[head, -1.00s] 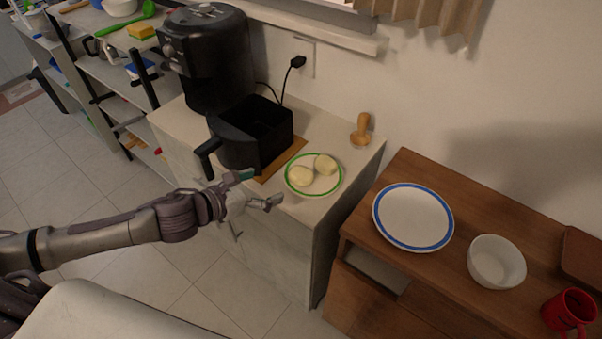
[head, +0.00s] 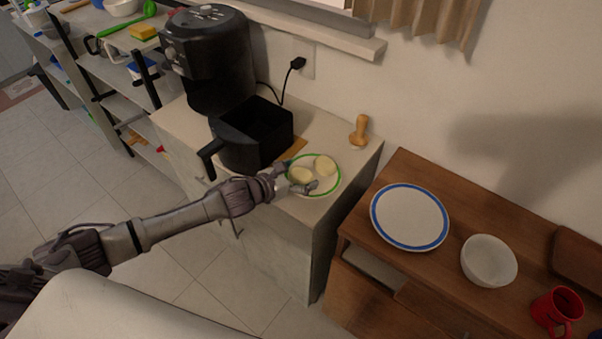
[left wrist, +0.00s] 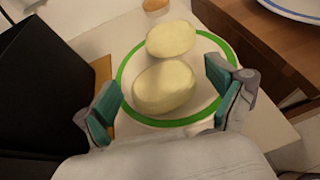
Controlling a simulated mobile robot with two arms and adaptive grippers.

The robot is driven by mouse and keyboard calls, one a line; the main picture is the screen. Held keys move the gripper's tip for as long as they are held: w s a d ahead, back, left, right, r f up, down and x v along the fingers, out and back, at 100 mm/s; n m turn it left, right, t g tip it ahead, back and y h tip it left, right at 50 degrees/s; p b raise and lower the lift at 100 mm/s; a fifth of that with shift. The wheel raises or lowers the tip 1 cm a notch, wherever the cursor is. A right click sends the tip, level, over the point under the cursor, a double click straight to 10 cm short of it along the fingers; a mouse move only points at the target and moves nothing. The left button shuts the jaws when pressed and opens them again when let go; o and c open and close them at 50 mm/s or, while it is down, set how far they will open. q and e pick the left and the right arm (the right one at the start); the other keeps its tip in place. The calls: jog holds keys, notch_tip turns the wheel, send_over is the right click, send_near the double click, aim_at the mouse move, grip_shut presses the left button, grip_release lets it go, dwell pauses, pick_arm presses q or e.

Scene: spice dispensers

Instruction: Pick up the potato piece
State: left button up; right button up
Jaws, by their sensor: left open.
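Two pale yellow potato pieces lie on a white plate with a green rim (head: 336,185) on the light cabinet. The nearer piece (head: 300,174) is by my left gripper (head: 297,178), and the farther piece (head: 324,164) is beside it to the right. In the left wrist view the nearer piece (left wrist: 164,87) sits centrally ahead of my left gripper (left wrist: 168,102), with the farther piece (left wrist: 171,38) behind it. The teal-padded fingers are apart and empty, one on each side of the plate. My right gripper is not seen.
A black air fryer basket (head: 250,135) stands left of the plate, close to my left gripper, with the fryer (head: 208,60) behind. A wooden tamper (head: 359,131) stands behind the plate. A blue-rimmed plate (head: 410,216), white bowl (head: 489,261) and red mug (head: 557,308) occupy the wooden cabinet.

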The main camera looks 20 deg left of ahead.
aim_at(301, 176)
pick_arm(q)
jog(key=shift+w+d+f, duration=0.15)
jog(key=shift+w, duration=0.1)
jog(key=c, duration=1.3)
jog(key=shift+o, duration=0.2)
jog(key=shift+r, duration=0.45)
jog(key=r, duration=0.1)
jog(key=s+r+b, duration=0.1)
jog(key=r, duration=0.1)
jog(key=shift+d+r, duration=0.15)
jog(key=shift+r, duration=0.1)
jog(key=s+d+r+b, duration=0.1)
jog(key=s+d+r, duration=0.2)
jog(key=s+r, duration=0.3)
jog(key=s, duration=0.4)
jog(key=shift+d+r, duration=0.15)
jog(key=shift+r, duration=0.2)
